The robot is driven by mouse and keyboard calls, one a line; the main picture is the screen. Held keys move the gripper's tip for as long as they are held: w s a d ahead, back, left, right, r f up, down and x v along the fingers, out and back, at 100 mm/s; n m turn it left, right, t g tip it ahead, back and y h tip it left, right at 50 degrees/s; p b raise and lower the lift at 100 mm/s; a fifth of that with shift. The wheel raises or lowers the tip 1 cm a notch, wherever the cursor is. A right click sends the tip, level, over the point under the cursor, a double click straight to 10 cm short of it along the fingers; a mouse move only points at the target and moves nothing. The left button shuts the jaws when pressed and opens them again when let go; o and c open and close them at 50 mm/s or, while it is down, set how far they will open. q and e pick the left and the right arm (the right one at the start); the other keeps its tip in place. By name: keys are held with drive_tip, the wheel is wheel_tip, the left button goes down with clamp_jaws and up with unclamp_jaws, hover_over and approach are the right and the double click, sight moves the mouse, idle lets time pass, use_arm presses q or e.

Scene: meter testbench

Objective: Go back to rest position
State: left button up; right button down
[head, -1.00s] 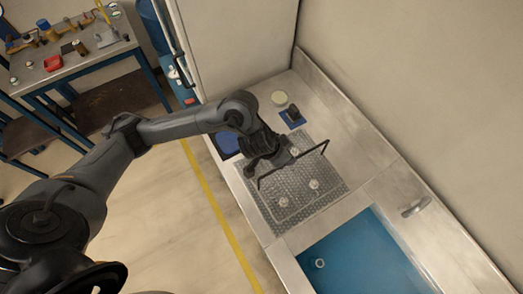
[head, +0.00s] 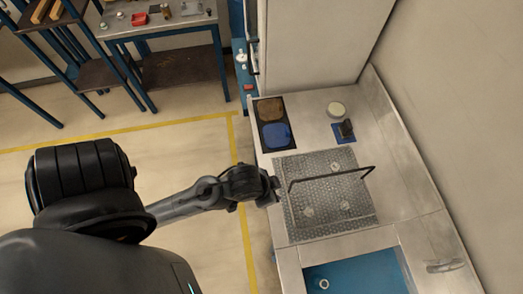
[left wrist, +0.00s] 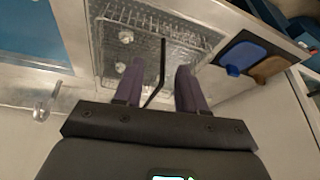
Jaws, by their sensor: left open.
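My left gripper (head: 276,188) is at the left edge of the metal drying mat or rack (head: 320,223) on the counter. In the left wrist view its two fingers (left wrist: 157,88) are spread apart with nothing clamped. A thin dark bar frame (head: 332,176) rises over the rack. In the left wrist view the bar (left wrist: 161,60) shows between the fingers; I cannot tell its exact depth from them. Small pale round pieces (head: 345,206) sit on the rack. My right gripper is not in view.
A blue sink basin (head: 360,272) with a tap (head: 445,266) lies near the rack. Blue (head: 276,135) and brown (head: 270,109) pads, a dark item on a blue square (head: 346,130) and a pale round dish (head: 336,109) sit behind it. Floor left of the counter is clear.

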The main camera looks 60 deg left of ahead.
use_arm(q)
drive_tip(key=s, duration=0.1)
drive_tip(key=s+a, duration=0.1)
drive_tip(key=g, duration=0.1)
drive_tip(key=shift+s+a+f, duration=0.3)
drive_tip(key=shift+s+f, duration=0.1)
